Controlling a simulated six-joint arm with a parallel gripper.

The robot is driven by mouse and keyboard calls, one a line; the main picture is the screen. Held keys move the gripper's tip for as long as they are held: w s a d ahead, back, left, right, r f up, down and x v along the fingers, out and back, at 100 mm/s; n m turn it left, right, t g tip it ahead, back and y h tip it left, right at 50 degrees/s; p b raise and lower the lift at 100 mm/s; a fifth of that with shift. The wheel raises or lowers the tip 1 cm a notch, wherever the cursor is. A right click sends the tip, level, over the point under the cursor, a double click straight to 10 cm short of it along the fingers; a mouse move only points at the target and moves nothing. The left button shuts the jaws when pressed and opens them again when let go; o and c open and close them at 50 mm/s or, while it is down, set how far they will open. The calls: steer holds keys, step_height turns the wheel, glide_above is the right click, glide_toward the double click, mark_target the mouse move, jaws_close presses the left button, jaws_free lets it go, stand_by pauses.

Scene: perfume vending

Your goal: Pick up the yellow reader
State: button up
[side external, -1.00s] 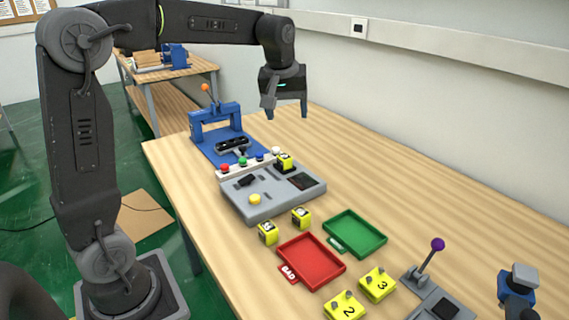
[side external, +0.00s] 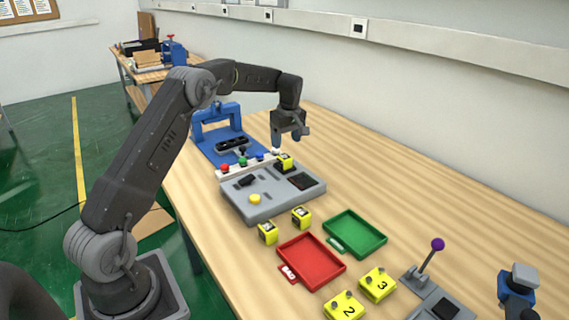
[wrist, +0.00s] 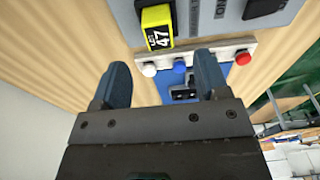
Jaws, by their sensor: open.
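A small yellow reader with a black display face (side external: 285,162) sits at the back right corner of the grey control box (side external: 262,207). In the wrist view the yellow reader (wrist: 157,27) shows at the top, its display reading 47. Two similar yellow blocks stand on the table in front of the box, one on the left (side external: 268,232) and one on the right (side external: 301,217). My gripper (side external: 290,135) is open and empty, above and behind the reader, apart from it. In the wrist view my gripper's two fingers (wrist: 160,62) point toward the button strip beside the reader.
A button strip (wrist: 190,61) lies along the box's back edge. A blue frame fixture (side external: 215,128) stands behind it. A red tray (side external: 312,262), a green tray (side external: 355,234) and two numbered yellow blocks (side external: 378,284) lie nearer. The table right of the box is clear.

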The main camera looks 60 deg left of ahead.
mark_target(285, 156)
steer(key=shift+w+a+f, duration=0.1)
steer(key=shift+a+f, duration=0.1)
steer(key=shift+f, duration=1.1)
steer(key=shift+s+a+f, duration=0.1)
steer(key=shift+a+f, duration=0.1)
steer(key=shift+f, duration=1.05)
steer(key=shift+w+a+f, duration=0.1)
steer(key=shift+a+f, duration=0.1)
steer(key=shift+f, duration=1.1)
steer(key=c, duration=1.1)
steer(key=shift+r, duration=0.2)
